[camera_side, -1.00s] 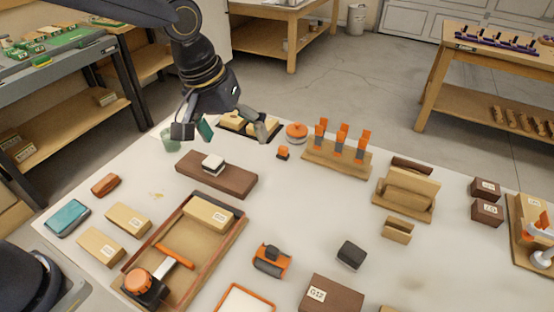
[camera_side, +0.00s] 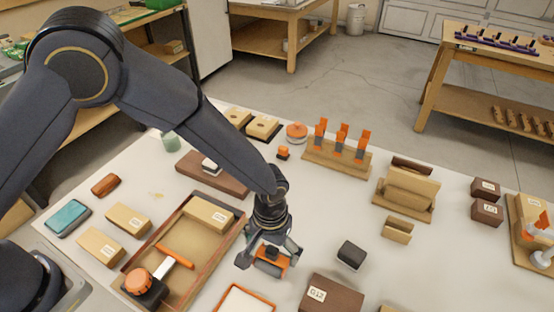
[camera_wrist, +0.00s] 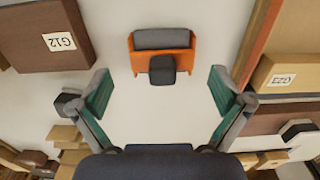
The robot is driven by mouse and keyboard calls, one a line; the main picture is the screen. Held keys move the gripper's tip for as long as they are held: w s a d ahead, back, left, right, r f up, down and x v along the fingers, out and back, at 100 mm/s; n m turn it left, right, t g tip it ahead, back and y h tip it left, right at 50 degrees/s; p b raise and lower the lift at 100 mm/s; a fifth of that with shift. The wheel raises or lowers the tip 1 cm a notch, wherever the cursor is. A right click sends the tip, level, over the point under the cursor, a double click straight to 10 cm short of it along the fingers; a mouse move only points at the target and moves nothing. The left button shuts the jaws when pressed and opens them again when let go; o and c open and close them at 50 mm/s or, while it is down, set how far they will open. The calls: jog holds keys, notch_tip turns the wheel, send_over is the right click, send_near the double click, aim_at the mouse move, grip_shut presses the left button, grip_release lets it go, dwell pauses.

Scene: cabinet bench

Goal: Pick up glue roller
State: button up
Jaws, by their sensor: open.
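The glue roller, an orange body with a dark grey roller and a dark grey block (camera_side: 269,268), stands on the white table, partly hidden by my gripper in the side view. In the wrist view the glue roller (camera_wrist: 160,40) is at the top centre, beyond the fingertips. My gripper (camera_side: 268,258) points down over it. In the wrist view my gripper (camera_wrist: 161,88) has its teal-padded fingers spread wide on either side of bare table, with nothing between them. I cannot tell how high the fingertips are above the table.
A wooden tray (camera_side: 152,236) holding an orange-headed tool lies just left of my gripper. A brown block labelled G12 (camera_side: 331,292) and a dark grey block (camera_side: 351,255) stand to the right. An orange-rimmed white tray (camera_side: 236,307) is in front.

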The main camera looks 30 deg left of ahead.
aim_at(272, 258)
jog(key=f, duration=0.5)
jog(key=shift+w+a+f, duration=0.1)
jog(key=shift+w+f, duration=0.2)
jog(key=shift+c, duration=0.4)
jog(key=c, duration=1)
jog(key=shift+r, duration=0.1)
